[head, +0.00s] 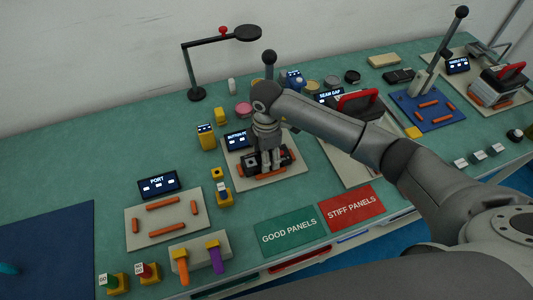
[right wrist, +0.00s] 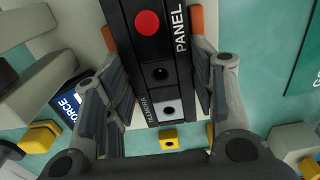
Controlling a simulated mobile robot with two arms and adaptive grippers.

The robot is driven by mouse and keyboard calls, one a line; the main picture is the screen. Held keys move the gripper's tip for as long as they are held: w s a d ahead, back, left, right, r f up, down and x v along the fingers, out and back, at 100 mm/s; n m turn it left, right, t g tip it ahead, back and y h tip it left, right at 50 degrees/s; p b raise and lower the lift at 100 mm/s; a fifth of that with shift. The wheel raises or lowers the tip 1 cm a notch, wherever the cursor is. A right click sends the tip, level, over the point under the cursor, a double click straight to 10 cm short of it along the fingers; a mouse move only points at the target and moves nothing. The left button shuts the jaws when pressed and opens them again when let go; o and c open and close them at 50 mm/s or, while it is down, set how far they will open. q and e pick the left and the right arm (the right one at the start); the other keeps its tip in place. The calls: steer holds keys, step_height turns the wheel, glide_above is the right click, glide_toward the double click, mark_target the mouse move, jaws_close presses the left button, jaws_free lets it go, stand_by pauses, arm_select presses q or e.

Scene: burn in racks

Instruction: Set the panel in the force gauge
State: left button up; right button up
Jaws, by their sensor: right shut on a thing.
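The panel (head: 250,163) is a dark block, and in the right wrist view it (right wrist: 158,72) shows a red button, a black button, a white button and the word PANEL. My right gripper (head: 268,165) points down over the force gauge (head: 236,181), with its fingers shut on the panel's two long sides. The gauge is a pale plate with orange stops and a display (head: 237,140) reading BUTTON FORCE. The panel is between the stops; I cannot tell whether it rests on the plate. The gripper hides part of it. My left gripper is not in view.
The green GOOD PANELS mat (head: 288,230) and red STIFF PANELS mat (head: 351,206) lie empty in front. The PORT fixture (head: 135,240) stands empty at left. A fixture with a red-handled clamp (head: 357,100) stands close right. A lamp (head: 196,93) stands behind.

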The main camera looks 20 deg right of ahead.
steer(key=shift+f, duration=0.15)
stand_by(0.5)
steer(key=o, duration=1.2)
steer(key=shift+o, duration=0.2)
step_height(320, 180, up, 12)
